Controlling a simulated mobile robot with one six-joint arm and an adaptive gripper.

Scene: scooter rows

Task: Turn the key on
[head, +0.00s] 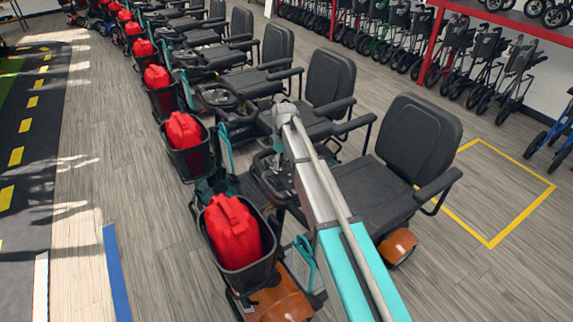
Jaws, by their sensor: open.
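The nearest scooter has a black seat (400,160), orange bodywork (277,303) and a front basket (211,240) holding a red container (233,232). Its dark handlebar (262,184) stands between basket and seat. My teal and grey arm reaches from the bottom edge over this scooter. My gripper (281,178) is open, small and dark, at the handlebar area below the arm's far end. Its fingertips are hard to make out against the dark handlebar. I cannot make out the key or its switch; my arm covers part of the handlebar.
More scooters with black seats (328,80) and red containers (183,131) stand close behind in a row. Folded walkers (490,62) line the back under a red rack (433,42). The wooden floor left of the row and the yellow-taped square (490,243) are clear.

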